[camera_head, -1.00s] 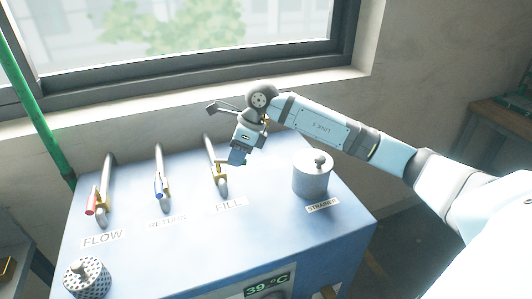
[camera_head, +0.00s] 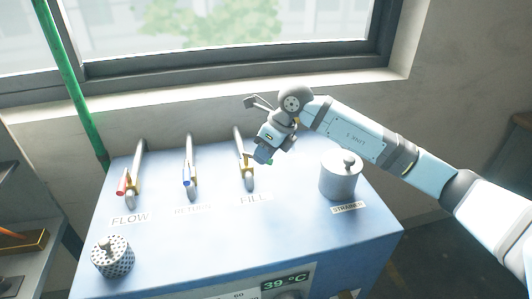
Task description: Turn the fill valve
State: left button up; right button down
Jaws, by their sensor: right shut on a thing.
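The fill valve (camera_head: 246,176) is a grey pipe with a yellow fitting, behind the FILL label (camera_head: 255,198) on the blue cabinet top. My right gripper (camera_head: 264,157) reaches in from the right, just to the right of the fill pipe. It is shut on the fill valve's handle; a bit of green shows at the fingertips, and the gripper hides most of the handle. My left gripper is not in view.
The return valve (camera_head: 190,178) with a blue handle and the flow valve (camera_head: 126,183) with a red handle stand to the left. The strainer canister (camera_head: 339,178) stands to the right. A perforated cylinder (camera_head: 112,257) sits front left. The window wall is behind.

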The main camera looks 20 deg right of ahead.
jog(key=c, duration=1.1)
grip_release()
jog(key=shift+o, duration=0.2)
jog(key=v, duration=1.4)
jog(key=shift+f, duration=0.15)
